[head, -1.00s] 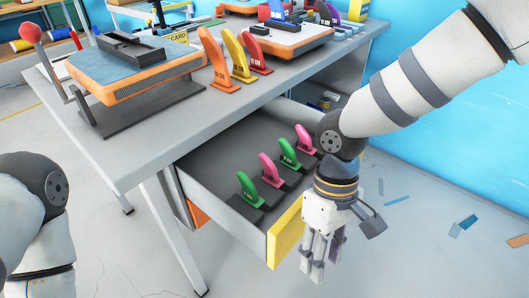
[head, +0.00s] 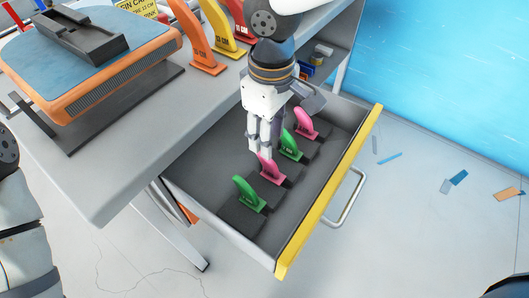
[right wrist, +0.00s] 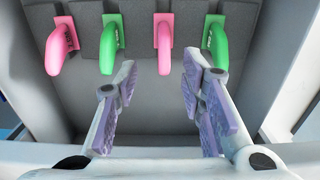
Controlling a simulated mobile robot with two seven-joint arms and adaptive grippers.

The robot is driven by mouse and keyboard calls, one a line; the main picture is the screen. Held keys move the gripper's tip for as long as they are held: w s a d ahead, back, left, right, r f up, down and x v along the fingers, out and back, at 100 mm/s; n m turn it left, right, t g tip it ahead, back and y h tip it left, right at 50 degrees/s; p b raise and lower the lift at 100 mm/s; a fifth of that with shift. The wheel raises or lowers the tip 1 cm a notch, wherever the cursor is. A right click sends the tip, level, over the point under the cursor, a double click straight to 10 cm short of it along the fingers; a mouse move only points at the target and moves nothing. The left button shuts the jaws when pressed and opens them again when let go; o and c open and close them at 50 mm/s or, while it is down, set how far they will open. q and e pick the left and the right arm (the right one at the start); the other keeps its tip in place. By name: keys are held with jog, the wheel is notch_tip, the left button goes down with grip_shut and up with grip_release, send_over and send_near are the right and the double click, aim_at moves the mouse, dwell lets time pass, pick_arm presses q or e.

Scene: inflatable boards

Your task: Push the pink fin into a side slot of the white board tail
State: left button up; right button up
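My right gripper (head: 260,148) reaches down into the open drawer, just above a pink fin (head: 271,170). In the right wrist view, the gripper (right wrist: 159,82) is open, and this pink fin (right wrist: 164,48) stands ahead, between the lines of the two fingers. A second pink fin (head: 306,123) stands farther back in the drawer; it shows at the left in the wrist view (right wrist: 61,43). No white board tail shows clearly; a blue-topped board piece with an orange edge (head: 112,89) rests on the table. My left gripper is out of view.
Green fins stand at the front (head: 249,193) and between the pink ones (head: 291,146), all in dark holders. The drawer has a yellow front (head: 330,190) and grey walls. Orange (head: 199,45) and yellow (head: 222,30) fins stand on the table (head: 120,150) near my right arm.

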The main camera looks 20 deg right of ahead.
aim_at(270, 165)
jog(key=f, duration=0.6)
jog(key=s+f+b, duration=0.1)
jog(key=f, duration=0.2)
jog(key=shift+f, duration=0.2)
jog(key=shift+w+r, duration=0.1)
grip_shut()
